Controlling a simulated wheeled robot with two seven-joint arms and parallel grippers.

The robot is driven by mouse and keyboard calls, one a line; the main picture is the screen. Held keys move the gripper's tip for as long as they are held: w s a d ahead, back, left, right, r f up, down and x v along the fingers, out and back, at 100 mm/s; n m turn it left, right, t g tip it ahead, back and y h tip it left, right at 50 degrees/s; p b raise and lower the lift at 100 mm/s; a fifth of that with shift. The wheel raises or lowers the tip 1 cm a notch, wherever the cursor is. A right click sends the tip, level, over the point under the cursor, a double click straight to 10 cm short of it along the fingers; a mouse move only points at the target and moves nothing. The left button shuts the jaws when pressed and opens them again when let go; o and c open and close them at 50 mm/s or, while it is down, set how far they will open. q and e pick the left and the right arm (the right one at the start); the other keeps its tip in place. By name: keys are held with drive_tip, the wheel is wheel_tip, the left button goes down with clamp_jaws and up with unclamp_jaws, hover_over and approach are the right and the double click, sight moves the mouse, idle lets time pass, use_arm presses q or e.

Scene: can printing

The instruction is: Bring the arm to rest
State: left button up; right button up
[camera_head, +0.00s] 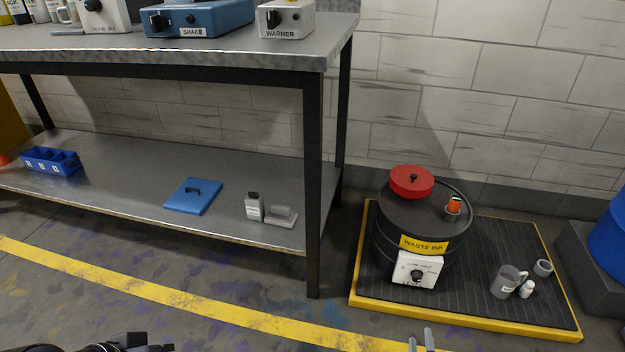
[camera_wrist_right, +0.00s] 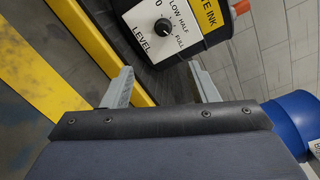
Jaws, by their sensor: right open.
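My right gripper (camera_head: 421,341) shows at the bottom edge of the head view, in front of the yellow-edged spill tray (camera_head: 470,326). In the right wrist view its two grey fingers (camera_wrist_right: 162,88) stand wide apart with nothing between them. Beyond them is the black waste ink drum (camera_wrist_right: 165,62) with its white level panel (camera_wrist_right: 155,28) and dial. Part of my left arm shows dark at the bottom left of the head view (camera_head: 125,343); I cannot tell the state of its gripper.
The black drum (camera_head: 384,245) carries a red lid (camera_head: 411,181) and an orange-capped item (camera_head: 454,205). A metal bench (camera_head: 200,57) stands left. A blue barrel (camera_head: 609,235) is at right.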

drive_tip(key=w+d+r+n+g+y, duration=0.2)
drive_tip(key=w+r+n+g, duration=0.15)
drive_tip(key=r+n, duration=0.55)
drive_tip(key=w+d+r+n+g+y, duration=0.2)
drive_tip(key=w+r+n, duration=0.25)
drive_tip(key=r, duration=0.75)
drive_tip(key=s+a+r+n+g+p, duration=0.1)
drive_tip(key=s+a+r+n+g, duration=0.15)
drive_tip(key=s+r, duration=0.65)
drive_tip(key=s+a+r+n+g+p, duration=0.15)
drive_tip(key=s+a+r+n, duration=0.35)
drive_tip(key=r, duration=0.6)
drive_tip(key=s+a+r+n+g+y, duration=0.1)
drive_tip(key=s+a+r, duration=0.15)
drive_tip(key=s, duration=0.55)
drive_tip(key=s+a+r+n+g+y, duration=0.15)
drive_tip(key=s+a, duration=0.25)
drive_tip(key=s, duration=0.4)
wheel_tip(320, 180, up, 37)
drive_tip(key=p, duration=3.7)
drive_tip(key=shift+s+a, duration=0.2)
drive_tip(key=shift+a, duration=0.15)
